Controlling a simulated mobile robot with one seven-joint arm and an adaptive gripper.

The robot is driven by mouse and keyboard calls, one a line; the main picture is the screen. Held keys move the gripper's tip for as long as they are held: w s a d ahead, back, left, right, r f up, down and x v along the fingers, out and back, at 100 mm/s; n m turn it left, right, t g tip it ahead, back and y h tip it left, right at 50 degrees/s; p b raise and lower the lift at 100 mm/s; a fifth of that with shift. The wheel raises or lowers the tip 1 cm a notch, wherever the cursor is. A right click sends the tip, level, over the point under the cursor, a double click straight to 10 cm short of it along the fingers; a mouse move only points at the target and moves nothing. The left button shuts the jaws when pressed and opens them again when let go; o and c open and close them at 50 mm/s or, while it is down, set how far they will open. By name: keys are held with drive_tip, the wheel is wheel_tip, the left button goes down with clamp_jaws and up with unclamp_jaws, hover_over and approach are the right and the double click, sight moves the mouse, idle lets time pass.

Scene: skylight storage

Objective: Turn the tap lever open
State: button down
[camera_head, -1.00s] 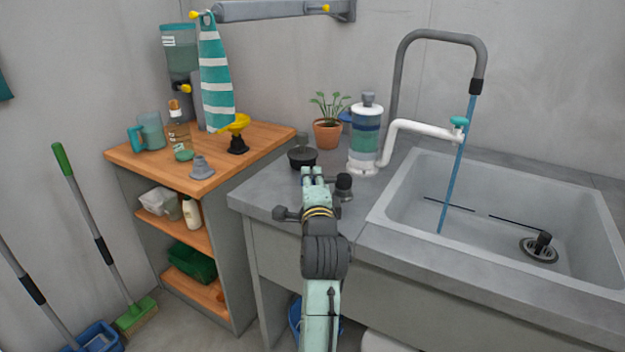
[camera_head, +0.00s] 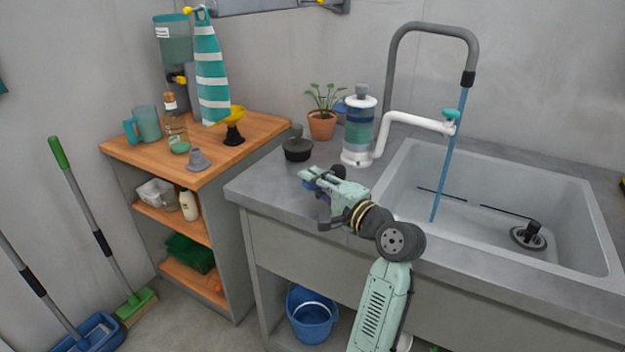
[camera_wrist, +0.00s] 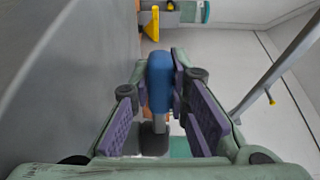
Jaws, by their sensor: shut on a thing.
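The tap is a white pipe (camera_head: 418,122) at the sink, with a teal lever (camera_head: 451,114) on its end. My gripper (camera_head: 312,178) is over the front left of the counter, pointing left, well apart from the tap lever. A rounded blue thing (camera_wrist: 160,82) sits between its purple-padded fingers in the wrist view, and the fingers are shut on it. I cannot tell what the blue thing is; most of it is hidden by the fingers in the head view. The tap lever does not show in the wrist view.
The grey sink (camera_head: 480,235) is at the right, under a tall grey spout (camera_head: 388,75). A striped bottle (camera_head: 359,128), potted plant (camera_head: 322,122) and black pot (camera_head: 298,150) stand behind my gripper. A wooden shelf unit (camera_head: 262,133) is at the left.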

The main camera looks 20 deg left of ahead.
idle(0.3)
drive_tip(key=c, duration=1.5)
unclamp_jaws()
drive_tip(key=v, duration=1.2)
